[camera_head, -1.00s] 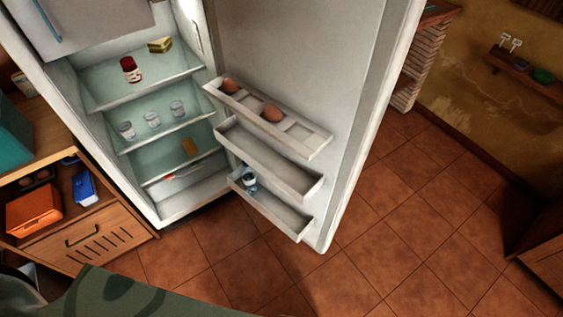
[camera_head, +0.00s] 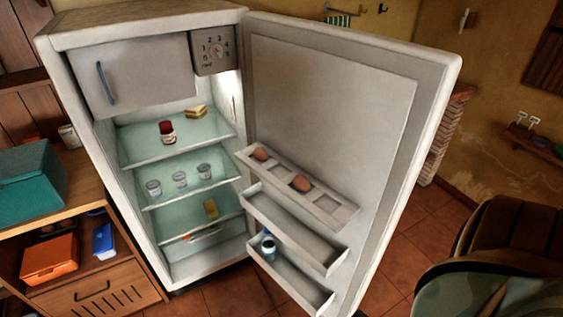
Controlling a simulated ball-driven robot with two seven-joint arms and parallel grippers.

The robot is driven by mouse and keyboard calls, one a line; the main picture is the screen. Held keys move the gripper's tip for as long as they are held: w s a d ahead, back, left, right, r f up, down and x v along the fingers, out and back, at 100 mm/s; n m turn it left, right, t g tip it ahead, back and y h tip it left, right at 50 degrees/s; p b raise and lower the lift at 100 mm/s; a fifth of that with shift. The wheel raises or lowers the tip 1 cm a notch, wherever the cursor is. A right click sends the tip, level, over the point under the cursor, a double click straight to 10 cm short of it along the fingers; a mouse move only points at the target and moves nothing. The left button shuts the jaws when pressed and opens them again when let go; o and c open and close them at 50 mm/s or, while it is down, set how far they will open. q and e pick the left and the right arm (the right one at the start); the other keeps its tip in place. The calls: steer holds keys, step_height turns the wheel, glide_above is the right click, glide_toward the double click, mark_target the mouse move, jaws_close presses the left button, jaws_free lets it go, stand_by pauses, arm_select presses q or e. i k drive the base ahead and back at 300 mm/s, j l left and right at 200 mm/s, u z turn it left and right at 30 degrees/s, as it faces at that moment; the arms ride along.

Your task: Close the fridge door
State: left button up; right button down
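The white fridge (camera_head: 143,27) stands at the left centre, its front open to view. Its fridge door (camera_head: 325,120) is swung wide open on the right, with its inner side facing me. Door shelves hold brown eggs (camera_head: 301,184) and a small bottle (camera_head: 268,246). Inside are a red jar (camera_head: 167,132), a sandwich-like item (camera_head: 196,111) and several glasses (camera_head: 179,180). The small freezer door (camera_head: 140,75) with a blue handle is shut. Neither gripper can be made out, and no gripper is seen touching the door.
A wooden counter (camera_head: 85,190) on the left holds a teal box (camera_head: 30,185), with an orange box (camera_head: 49,259) below. Tiled floor (camera_head: 415,232) shows right of the door. A dark rounded form (camera_head: 500,240) fills the lower right; I cannot tell what it is.

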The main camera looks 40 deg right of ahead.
mark_target(357, 114)
steer(key=l+u, duration=0.1)
steer(key=l, duration=0.35)
steer(key=k+l+u, duration=0.15)
steer(key=l, duration=0.3)
steer(key=l+u, duration=0.1)
steer(key=l, duration=0.4)
steer(key=k+l+u, duration=0.15)
steer(key=l, duration=0.25)
steer(key=k+l+u, duration=0.1)
steer(key=l, duration=0.35)
steer(key=k+l, duration=0.1)
steer(key=l, duration=0.25)
steer(key=k+l, duration=0.1)
steer(key=l, duration=0.25)
steer(key=k+l, duration=0.1)
steer(key=l, duration=0.3)
steer(key=k+l, duration=0.1)
steer(key=l, duration=0.25)
